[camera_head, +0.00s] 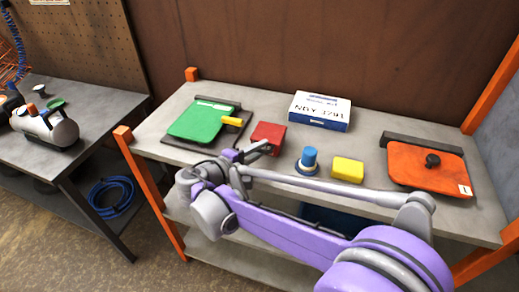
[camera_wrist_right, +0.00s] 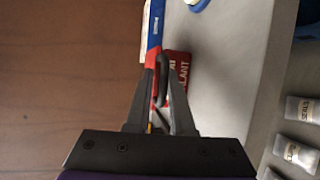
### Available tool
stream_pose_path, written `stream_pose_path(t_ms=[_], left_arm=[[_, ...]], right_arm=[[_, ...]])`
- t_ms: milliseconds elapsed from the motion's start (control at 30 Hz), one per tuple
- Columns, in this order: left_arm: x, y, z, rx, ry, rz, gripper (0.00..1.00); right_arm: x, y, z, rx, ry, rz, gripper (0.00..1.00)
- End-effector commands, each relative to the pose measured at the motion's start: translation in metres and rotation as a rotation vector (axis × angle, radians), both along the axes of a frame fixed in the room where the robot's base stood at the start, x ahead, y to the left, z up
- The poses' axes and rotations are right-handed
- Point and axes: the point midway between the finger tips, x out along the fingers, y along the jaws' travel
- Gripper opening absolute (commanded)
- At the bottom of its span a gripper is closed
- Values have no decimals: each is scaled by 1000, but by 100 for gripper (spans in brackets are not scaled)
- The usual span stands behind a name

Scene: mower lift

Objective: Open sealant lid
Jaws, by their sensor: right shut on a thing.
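The red sealant box (camera_head: 270,134) stands near the middle of the workbench; part of its lettering shows in the right wrist view (camera_wrist_right: 179,66). A bright red strip, seen edge-on, lies beside the lettered face; I cannot tell if it is a raised lid. My right gripper (camera_head: 264,148) is at the near side of the box, its arm reaching across the bench front. In the right wrist view its fingers (camera_wrist_right: 160,98) are shut on a dark curved piece, like a handle, at the box. The fingers hide part of the grip. My left gripper is not in view.
A green panel (camera_head: 197,122) with a yellow handle lies left. A white-and-blue box (camera_head: 320,107) stands behind. A blue knob (camera_head: 309,158), a yellow block (camera_head: 347,169) and an orange panel (camera_head: 420,167) with a black knob are right. Orange posts frame the bench.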

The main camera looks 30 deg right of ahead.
Motion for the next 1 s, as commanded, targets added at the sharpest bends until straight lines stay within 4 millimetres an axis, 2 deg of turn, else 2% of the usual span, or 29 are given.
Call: stream_pose_path(t_ms=[33, 367, 800, 1000], left_arm=[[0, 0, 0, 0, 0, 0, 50], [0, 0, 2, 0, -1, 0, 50], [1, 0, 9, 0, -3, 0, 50], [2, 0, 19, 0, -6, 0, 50]], right_arm=[[-2, 1, -5, 14, 5, -1, 0], [-2, 1, -3, 21, 10, -2, 0], [-1, 1, 2, 45, 31, -2, 0], [-1, 1, 10, 77, 58, -1, 0]])
